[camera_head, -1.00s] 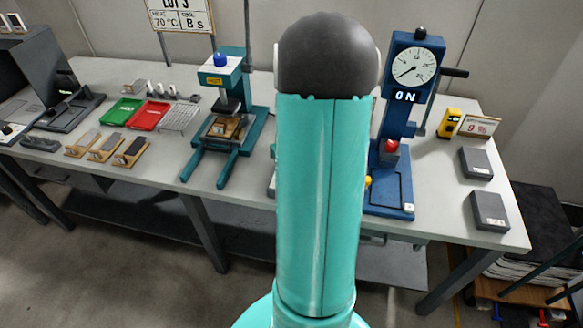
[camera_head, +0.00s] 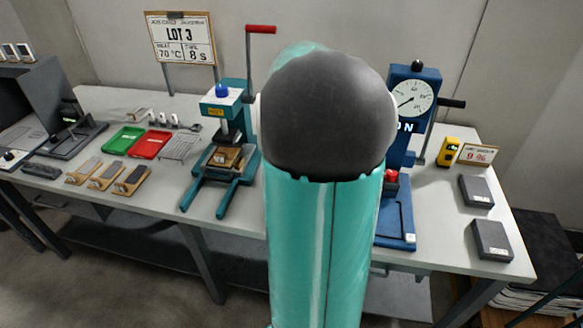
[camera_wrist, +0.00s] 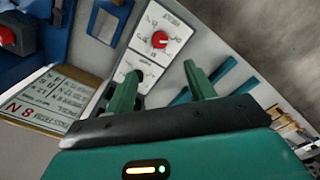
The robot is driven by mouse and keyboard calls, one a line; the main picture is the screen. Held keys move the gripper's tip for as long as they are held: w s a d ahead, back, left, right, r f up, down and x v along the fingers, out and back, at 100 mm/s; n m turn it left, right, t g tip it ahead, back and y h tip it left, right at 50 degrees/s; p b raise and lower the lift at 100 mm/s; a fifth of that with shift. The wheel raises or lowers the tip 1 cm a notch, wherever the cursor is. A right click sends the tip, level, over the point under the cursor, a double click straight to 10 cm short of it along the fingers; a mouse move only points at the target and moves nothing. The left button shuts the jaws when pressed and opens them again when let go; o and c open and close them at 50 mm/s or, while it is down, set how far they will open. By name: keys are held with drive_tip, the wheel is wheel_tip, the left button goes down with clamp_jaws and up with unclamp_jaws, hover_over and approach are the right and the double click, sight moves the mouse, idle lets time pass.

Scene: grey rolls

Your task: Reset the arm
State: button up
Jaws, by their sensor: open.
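My arm fills the middle of the head view, a teal link topped by a large dark grey joint; a bit of teal shows behind that joint. My gripper (camera_wrist: 160,72) shows only in the wrist view, its two green fingers apart with nothing held between them. Beyond the fingers is a pale control panel (camera_wrist: 172,22) with a red knob (camera_wrist: 159,39). In the head view my arm hides the gripper and the table's middle.
A teal press (camera_head: 222,150) with a red-tipped lever stands left of my arm. A blue press (camera_head: 396,225) with a dial (camera_head: 411,98) stands right, partly hidden. The table (camera_head: 455,235) also holds a green tray (camera_head: 124,141), a red tray (camera_head: 151,145) and grey boxes (camera_head: 492,240).

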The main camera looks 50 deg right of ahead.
idle(0.5)
drive_tip(key=w+a+r+n+t+h, duration=0.15)
drive_tip(key=a+r, duration=0.25)
drive_tip(key=a, duration=0.6)
drive_tip(key=w+a+r+n+t, duration=0.1)
drive_tip(key=w+a+r, duration=0.15)
drive_tip(key=a, duration=0.75)
drive_tip(key=s+a+r+n+t, duration=0.1)
drive_tip(key=s+a, duration=0.2)
drive_tip(key=a, duration=0.5)
drive_tip(key=s+a+r+t+y, duration=0.1)
drive_tip(key=s+a+t, duration=0.1)
drive_tip(key=a, duration=0.6)
drive_tip(key=shift+s+n, duration=0.35)
drive_tip(key=shift+s, duration=0.5)
drive_tip(key=shift+y, duration=0.25)
drive_tip(key=shift+c, duration=0.4)
drive_tip(key=c, duration=0.3)
drive_tip(key=shift+d, duration=0.1)
